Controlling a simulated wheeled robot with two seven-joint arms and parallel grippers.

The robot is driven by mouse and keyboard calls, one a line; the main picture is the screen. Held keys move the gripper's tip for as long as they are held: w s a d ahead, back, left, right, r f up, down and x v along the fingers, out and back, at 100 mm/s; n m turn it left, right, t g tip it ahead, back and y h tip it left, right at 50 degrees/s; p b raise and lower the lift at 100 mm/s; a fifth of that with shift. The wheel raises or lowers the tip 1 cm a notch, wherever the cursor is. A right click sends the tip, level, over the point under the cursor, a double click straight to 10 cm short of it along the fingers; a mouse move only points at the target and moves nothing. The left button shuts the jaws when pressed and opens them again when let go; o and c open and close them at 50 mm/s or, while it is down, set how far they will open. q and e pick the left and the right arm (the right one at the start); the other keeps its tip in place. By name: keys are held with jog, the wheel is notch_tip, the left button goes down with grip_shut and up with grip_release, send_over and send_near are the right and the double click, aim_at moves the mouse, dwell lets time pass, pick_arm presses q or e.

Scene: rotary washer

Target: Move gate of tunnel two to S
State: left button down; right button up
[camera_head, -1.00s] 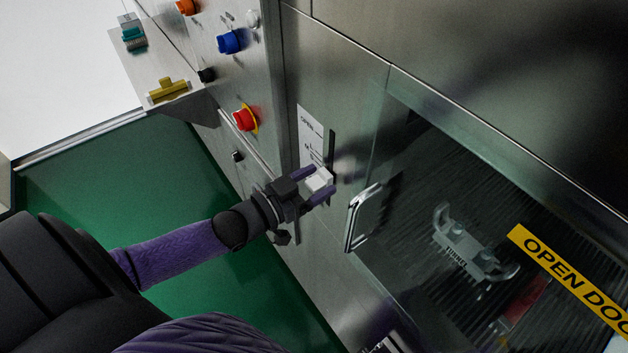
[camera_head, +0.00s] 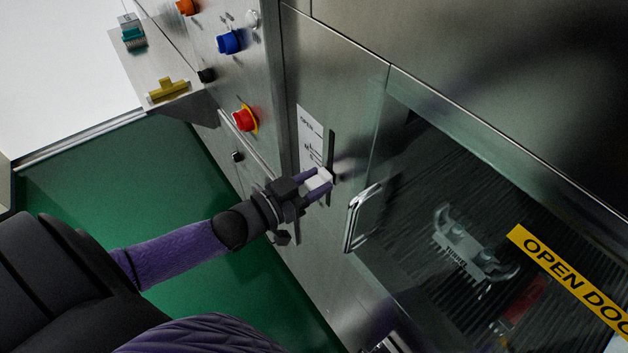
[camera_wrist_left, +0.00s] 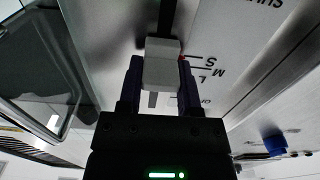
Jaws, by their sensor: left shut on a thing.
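My left gripper (camera_head: 317,184) is closed on the pale grey gate handle (camera_head: 319,178) in the head view. The handle sits at the lower part of a dark vertical slot (camera_head: 331,150) in the steel wall. A white scale label (camera_head: 311,138) with OPEN at its top runs beside the slot. In the left wrist view the blocky handle (camera_wrist_left: 162,66) lies between the two fingers, next to the S and a small red mark on the scale (camera_wrist_left: 208,66), with M and L close by. The exact handle alignment is hard to tell. My right gripper is not in view.
A metal door handle (camera_head: 361,218) sticks out just right of the gripper, beside a dark glass door with a yellow OPEN DOOR strip (camera_head: 570,277). A red button (camera_head: 245,118) and a blue knob (camera_head: 229,42) are on the panel at upper left.

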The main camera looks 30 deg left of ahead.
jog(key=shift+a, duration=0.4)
pick_arm(q)
jog(key=shift+r+p, duration=0.25)
jog(key=shift+p, duration=0.2)
jog(key=shift+f, duration=0.1)
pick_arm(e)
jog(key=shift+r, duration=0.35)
pick_arm(q)
jog(key=c, duration=0.7)
grip_release()
jog(key=o, duration=0.4)
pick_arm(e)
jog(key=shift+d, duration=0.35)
pick_arm(q)
jog(key=p+v, duration=0.1)
jog(key=v, duration=0.9)
jog(key=shift+f, duration=0.1)
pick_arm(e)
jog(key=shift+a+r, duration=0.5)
